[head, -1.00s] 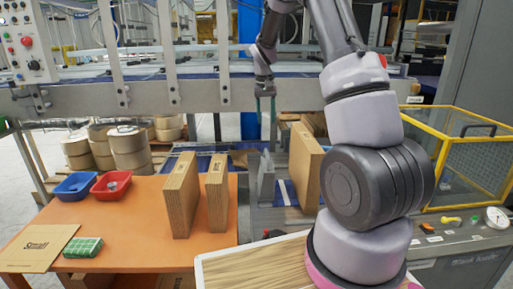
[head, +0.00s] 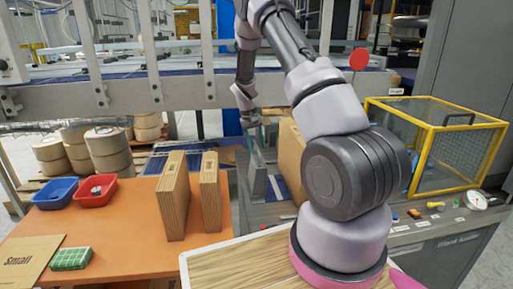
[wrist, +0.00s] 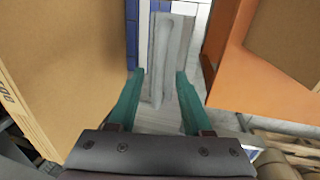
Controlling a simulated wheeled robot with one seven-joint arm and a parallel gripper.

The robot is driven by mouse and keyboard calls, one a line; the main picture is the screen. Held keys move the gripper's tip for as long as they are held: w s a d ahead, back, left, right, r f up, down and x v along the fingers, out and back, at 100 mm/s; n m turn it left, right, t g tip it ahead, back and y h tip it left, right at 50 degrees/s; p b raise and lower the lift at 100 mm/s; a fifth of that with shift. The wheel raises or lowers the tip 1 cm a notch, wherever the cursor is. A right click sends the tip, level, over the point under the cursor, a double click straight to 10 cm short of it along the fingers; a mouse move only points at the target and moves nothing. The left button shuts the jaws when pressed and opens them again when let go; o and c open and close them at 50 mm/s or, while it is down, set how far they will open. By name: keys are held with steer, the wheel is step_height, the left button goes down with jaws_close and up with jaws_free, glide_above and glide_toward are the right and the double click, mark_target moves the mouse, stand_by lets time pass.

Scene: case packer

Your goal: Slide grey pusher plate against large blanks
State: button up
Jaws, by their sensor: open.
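The grey pusher plate (head: 257,178) stands upright in the magazine beside the orange table. In the wrist view the plate (wrist: 162,62) shows as a narrow grey upright between and beyond my fingertips. The large blanks (head: 290,150) stand to its right in the head view, partly behind my arm. In the wrist view these tall brown blanks (wrist: 65,60) fill the left side. My gripper (wrist: 158,78) is open, its two teal fingers apart with nothing held. In the head view my gripper (head: 252,128) is above the plate; contact cannot be told.
Two stacks of brown blanks (head: 173,197) (head: 210,192) stand on the orange table (head: 120,222) left of the magazine. Red (head: 96,191) and blue (head: 56,193) bins sit on the table's left. A yellow-framed mesh cage (head: 440,145) stands right.

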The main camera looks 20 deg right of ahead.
steer(key=shift+d+f, duration=0.1)
steer(key=shift+f, duration=0.45)
jaws_close()
steer(key=shift+d, duration=0.1)
stand_by(1.0)
